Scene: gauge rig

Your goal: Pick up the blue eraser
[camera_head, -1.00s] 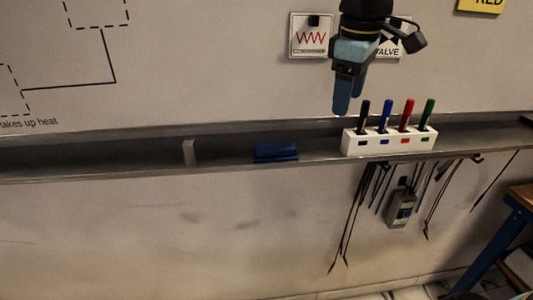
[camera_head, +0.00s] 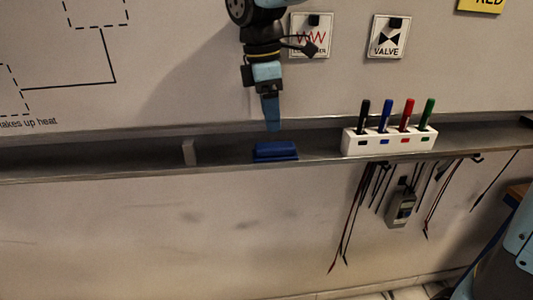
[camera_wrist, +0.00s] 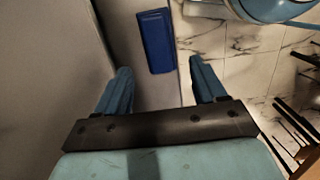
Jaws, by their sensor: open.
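The blue eraser (camera_head: 276,151) lies on the narrow grey tray (camera_head: 225,152) along the bottom of the whiteboard. My gripper (camera_head: 272,128) points down just above the eraser in the head view. In the wrist view, the eraser (camera_wrist: 156,40) shows beyond the fingertips, in line with the space between them. The two blue fingers of my gripper (camera_wrist: 158,66) are spread apart with nothing between them. The eraser is not between the fingers, and whether any finger touches it cannot be seen.
A white holder (camera_head: 360,146) with black, blue, red and green markers stands on the tray to the right. A small grey block (camera_head: 190,152) stands to the left. A meter (camera_head: 400,208) and several leads hang below the tray. The whiteboard (camera_head: 180,80) rises behind.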

